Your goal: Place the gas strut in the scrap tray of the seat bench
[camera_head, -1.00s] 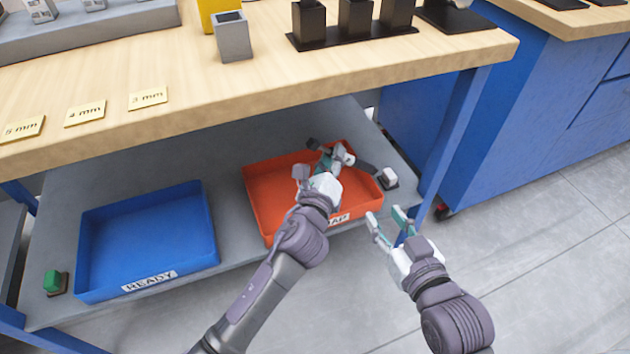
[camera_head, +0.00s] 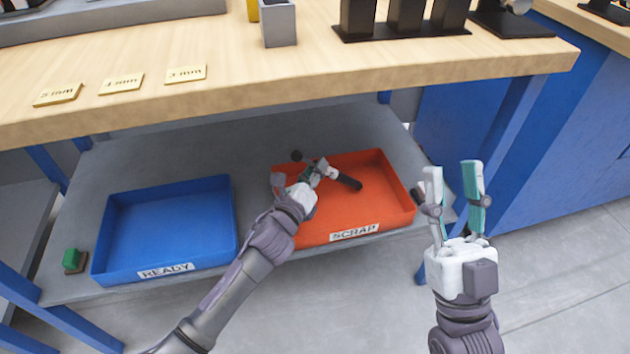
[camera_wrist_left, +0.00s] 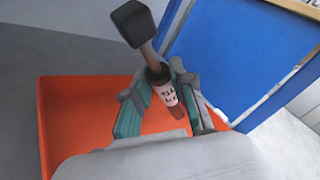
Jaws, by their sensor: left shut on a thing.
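The tray stands on the lower shelf of the bench. My right gripper (camera_head: 455,186) is open and empty, to the right of the tray.
A blue tray labelled READY (camera_head: 165,229) stands left of the scrap tray and looks empty. The wooden bench top (camera_head: 300,83) overhangs the shelf, and a blue leg (camera_head: 512,125) stands to the right.

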